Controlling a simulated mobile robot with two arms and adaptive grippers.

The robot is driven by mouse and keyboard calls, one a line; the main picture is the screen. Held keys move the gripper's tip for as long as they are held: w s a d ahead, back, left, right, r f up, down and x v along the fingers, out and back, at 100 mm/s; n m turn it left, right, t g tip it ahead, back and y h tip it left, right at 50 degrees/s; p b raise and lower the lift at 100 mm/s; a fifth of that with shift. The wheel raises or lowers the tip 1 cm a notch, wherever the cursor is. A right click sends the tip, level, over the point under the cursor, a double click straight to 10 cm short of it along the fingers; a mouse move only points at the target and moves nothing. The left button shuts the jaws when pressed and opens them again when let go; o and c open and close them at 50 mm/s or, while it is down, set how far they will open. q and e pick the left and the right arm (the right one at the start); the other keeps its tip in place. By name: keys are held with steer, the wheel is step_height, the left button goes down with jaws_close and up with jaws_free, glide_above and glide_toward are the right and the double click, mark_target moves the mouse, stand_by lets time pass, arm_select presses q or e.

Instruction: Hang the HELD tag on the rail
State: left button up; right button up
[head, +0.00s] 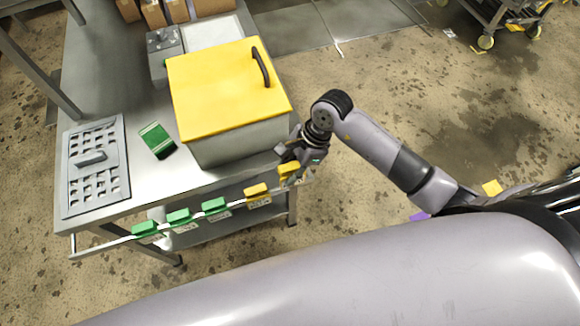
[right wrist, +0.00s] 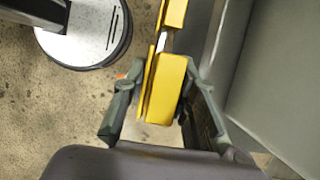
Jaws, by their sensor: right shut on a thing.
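My right gripper (head: 290,156) is at the right end of the rail (head: 236,203), shut on a yellow tag (head: 289,170). In the right wrist view this tag (right wrist: 168,90) sits between the fingers (right wrist: 156,88), in line with the rail. A second yellow tag (head: 257,192) hangs on the rail just to its left, and shows in the wrist view (right wrist: 173,14) beyond the held one. I cannot read lettering on the tags, nor tell whether the held tag is seated on the rail. My left gripper is not in view.
Green tags (head: 215,206) (head: 180,217) (head: 145,228) hang further left on the rail. A yellow-lidded box (head: 230,88) stands on the steel table close behind my gripper. A green block (head: 156,140) and a perforated plate (head: 97,165) lie on the table.

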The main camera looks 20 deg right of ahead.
steer(key=shift+f+b, duration=1.05)
steer(key=shift+f, duration=0.75)
steer(key=shift+f+b, duration=0.45)
steer(key=shift+b, duration=0.05)
steer(key=shift+b, duration=0.35)
steer(key=shift+f+b, duration=1.55)
steer(key=shift+b, duration=0.1)
steer(key=o, duration=1)
